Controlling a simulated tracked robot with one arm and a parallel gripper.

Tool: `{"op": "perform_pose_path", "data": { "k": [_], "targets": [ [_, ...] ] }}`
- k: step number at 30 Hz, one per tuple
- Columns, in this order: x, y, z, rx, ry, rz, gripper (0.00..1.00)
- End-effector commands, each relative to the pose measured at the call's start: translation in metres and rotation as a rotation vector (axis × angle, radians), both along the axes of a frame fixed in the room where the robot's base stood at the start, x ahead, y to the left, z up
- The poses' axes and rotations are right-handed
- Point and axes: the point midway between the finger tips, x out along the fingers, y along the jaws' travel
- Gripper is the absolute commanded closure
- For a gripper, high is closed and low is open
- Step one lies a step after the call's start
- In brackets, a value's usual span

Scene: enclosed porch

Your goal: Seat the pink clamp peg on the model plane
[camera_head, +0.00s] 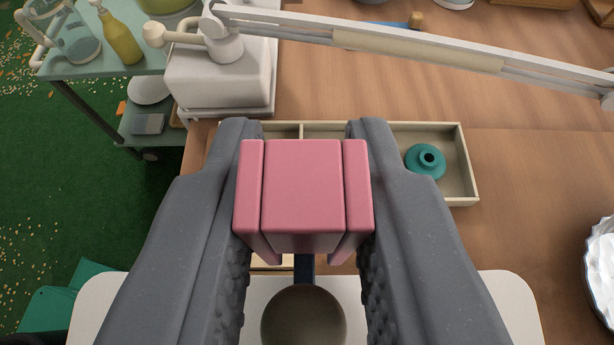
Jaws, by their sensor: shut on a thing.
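The pink clamp peg (303,195) is a blocky piece with a wide middle and two side plates. My gripper (304,190) is shut on it, one grey finger on each side, and holds it in front of the camera. The peg looks held above the table and hides part of what lies behind it. I cannot make out the model plane for certain in this view.
A shallow divided tray (460,165) lies behind the peg, with a teal round piece (425,160) in its right part. A white lamp (222,75) stands at back left, its long arm (420,50) crossing the top. A trolley (90,65) stands left. Bare wooden table (530,160) shows right.

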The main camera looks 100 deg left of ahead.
Motion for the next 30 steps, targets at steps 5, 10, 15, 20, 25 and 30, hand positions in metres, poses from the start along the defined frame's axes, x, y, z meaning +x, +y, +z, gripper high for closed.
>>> {"op": "perform_pose_path", "data": {
  "k": [5, 10, 15, 20, 25, 30],
  "targets": [
    [0.0, -0.0001, -0.0025, 0.0, 0.0, 0.0, 1.0],
    [0.0, -0.0001, -0.0047, 0.0, 0.0, 0.0, 1.0],
    [0.0, 0.0, -0.0069, 0.0, 0.0, 0.0, 1.0],
    [0.0, 0.0, -0.0089, 0.0, 0.0, 0.0, 1.0],
    [0.0, 0.0, -0.0104, 0.0, 0.0, 0.0, 0.71],
    [0.0, 0.0001, -0.0102, 0.0, 0.0, 0.0, 0.54]
  ]
}}
